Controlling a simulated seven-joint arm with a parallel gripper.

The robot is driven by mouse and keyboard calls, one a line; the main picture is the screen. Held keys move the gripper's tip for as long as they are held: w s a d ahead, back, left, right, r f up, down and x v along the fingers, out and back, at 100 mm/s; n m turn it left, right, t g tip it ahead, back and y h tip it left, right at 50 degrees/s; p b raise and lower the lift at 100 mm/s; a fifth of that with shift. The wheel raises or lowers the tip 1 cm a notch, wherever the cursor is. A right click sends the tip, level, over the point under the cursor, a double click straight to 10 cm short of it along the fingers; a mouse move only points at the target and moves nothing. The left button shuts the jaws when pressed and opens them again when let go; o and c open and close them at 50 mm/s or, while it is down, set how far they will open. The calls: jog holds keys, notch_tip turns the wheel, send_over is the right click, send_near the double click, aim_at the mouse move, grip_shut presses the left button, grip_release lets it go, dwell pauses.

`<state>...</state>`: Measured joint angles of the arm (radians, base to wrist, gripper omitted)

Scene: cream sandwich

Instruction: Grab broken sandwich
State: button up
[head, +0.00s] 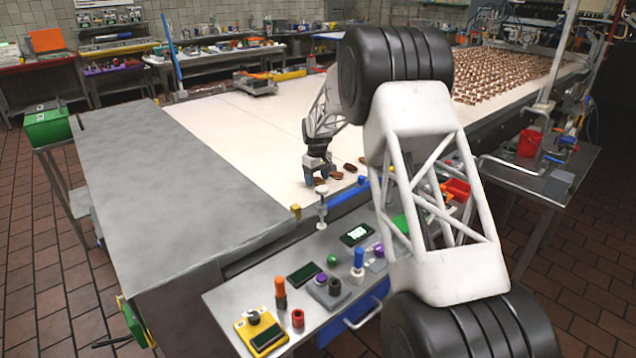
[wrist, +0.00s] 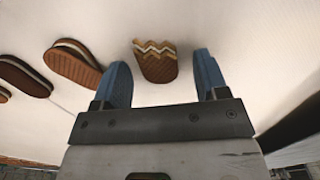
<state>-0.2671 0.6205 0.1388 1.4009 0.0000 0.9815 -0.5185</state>
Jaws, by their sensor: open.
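The broken sandwich (wrist: 157,66) is a brown biscuit piece with a jagged, zigzag cream edge, lying on the white belt. In the wrist view it sits between the two blue fingers of my gripper (wrist: 161,62), with a gap on each side. My gripper is open and holds nothing. In the head view my gripper (head: 314,179) is low over the near end of the belt, pointing down. The broken sandwich (head: 320,182) shows there only in part beside the fingers.
Whole sandwiches lie left of the broken one in the wrist view, the closest (wrist: 74,63) near the left finger. The white belt (head: 235,120) is clear left of my gripper. A control panel (head: 300,275) with buttons and a metal table (head: 150,180) stand nearer the camera.

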aim_at(317, 180)
dwell(0.3)
jog(key=c, duration=1)
jog(key=shift+r, duration=0.2)
jog(key=shift+r, duration=1.45)
jog(key=shift+s+d+r, duration=0.1)
jog(key=shift+s+r, duration=0.05)
jog(key=shift+s, duration=0.15)
jog(key=s+d, duration=0.1)
jog(key=s, duration=0.4)
jog(key=s+d+r, duration=0.1)
jog(key=s, duration=0.4)
jog(key=s+d, duration=0.2)
jog(key=s, duration=0.3)
jog(key=shift+r, duration=0.2)
